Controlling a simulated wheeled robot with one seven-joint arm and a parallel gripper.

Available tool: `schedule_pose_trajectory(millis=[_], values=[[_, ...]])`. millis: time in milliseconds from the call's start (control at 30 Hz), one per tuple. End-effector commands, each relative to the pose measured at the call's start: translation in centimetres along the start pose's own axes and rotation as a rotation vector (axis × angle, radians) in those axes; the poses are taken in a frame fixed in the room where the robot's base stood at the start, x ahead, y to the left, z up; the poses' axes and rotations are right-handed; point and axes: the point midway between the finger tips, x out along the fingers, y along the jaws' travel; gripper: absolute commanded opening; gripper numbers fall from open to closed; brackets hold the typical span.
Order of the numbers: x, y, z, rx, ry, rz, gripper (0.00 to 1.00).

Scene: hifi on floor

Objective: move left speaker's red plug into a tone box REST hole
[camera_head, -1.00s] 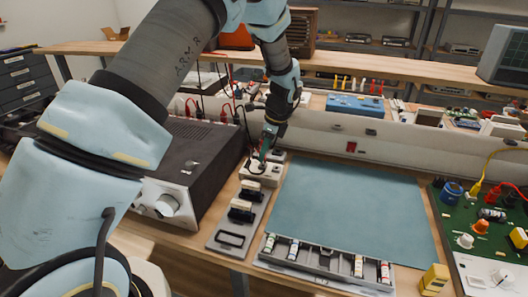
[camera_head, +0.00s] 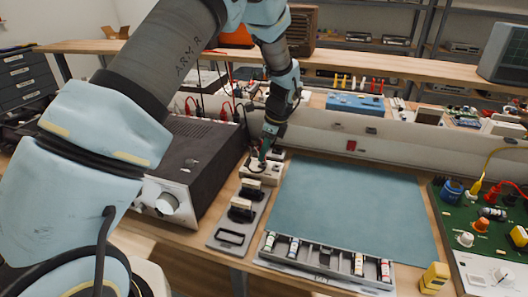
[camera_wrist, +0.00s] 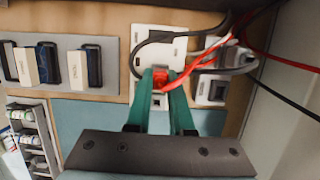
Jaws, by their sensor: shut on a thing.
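My gripper (camera_head: 261,158) points down over a small cream box (camera_head: 262,172) beside the dark amplifier. In the wrist view its green fingers (camera_wrist: 164,84) are closed on a red plug (camera_wrist: 163,78) with a red cable. The plug is over the near edge of a cream plate (camera_wrist: 165,45), close to a small square opening; I cannot tell whether it is seated. A grey socket box (camera_wrist: 211,90) with cables is just right of the fingers. I cannot read a REST label or tell which one is the tone box.
A grey panel (camera_head: 228,238) with two cream-and-dark blocks (camera_head: 245,191) lies in front. The dark amplifier (camera_head: 188,165) stands left. The blue-green mat (camera_head: 350,212) is bare. A parts tray (camera_head: 325,263) lies at its front edge. Red and black cables (camera_wrist: 254,55) run close to my gripper.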

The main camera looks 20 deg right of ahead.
Motion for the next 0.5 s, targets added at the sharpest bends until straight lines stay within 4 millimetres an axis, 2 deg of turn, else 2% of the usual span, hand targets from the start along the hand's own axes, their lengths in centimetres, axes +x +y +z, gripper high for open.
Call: schedule_pose_trajectory(millis=[500], values=[[0.60,-0.01,-0.17,0.000,0.000,0.000,0.00]])
